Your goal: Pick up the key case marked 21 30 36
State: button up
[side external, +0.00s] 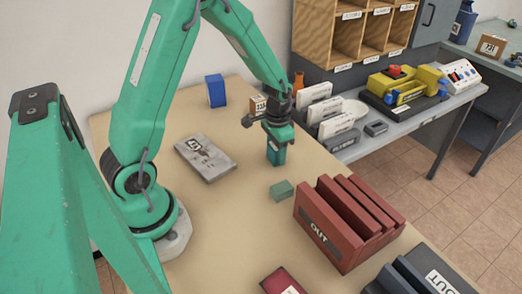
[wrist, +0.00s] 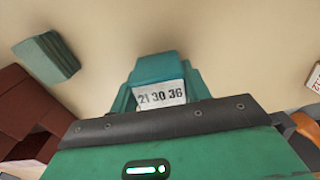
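The key case marked 21 30 36 (wrist: 158,70) is a small teal block with a white label. In the wrist view it sits directly in front of my gripper, label facing the camera. In the side view the teal case (side external: 276,154) is directly below my gripper (side external: 277,136), at or just above the table. A second teal case (side external: 282,191) lies on the table nearby, also in the wrist view (wrist: 47,56).
A grey box (side external: 205,157) lies left of my gripper; a blue box (side external: 216,90) and a numbered box (side external: 258,104) stand behind. The tan table (side external: 225,215) is bare in the middle.

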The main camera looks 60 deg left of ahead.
jog(key=shift+r, duration=0.1)
jog(key=shift+r, duration=0.75)
jog(key=r, duration=0.1)
jog(key=d+r, duration=0.1)
jog(key=r, duration=0.1)
jog(key=shift+s, duration=0.15)
jog(key=s+d+r, duration=0.3)
jog(key=d+r, duration=0.3)
jog(key=d, duration=0.4)
jog(key=shift+s+r, duration=0.2)
jog(key=shift+s, duration=0.2)
jog(key=shift+a, duration=0.1)
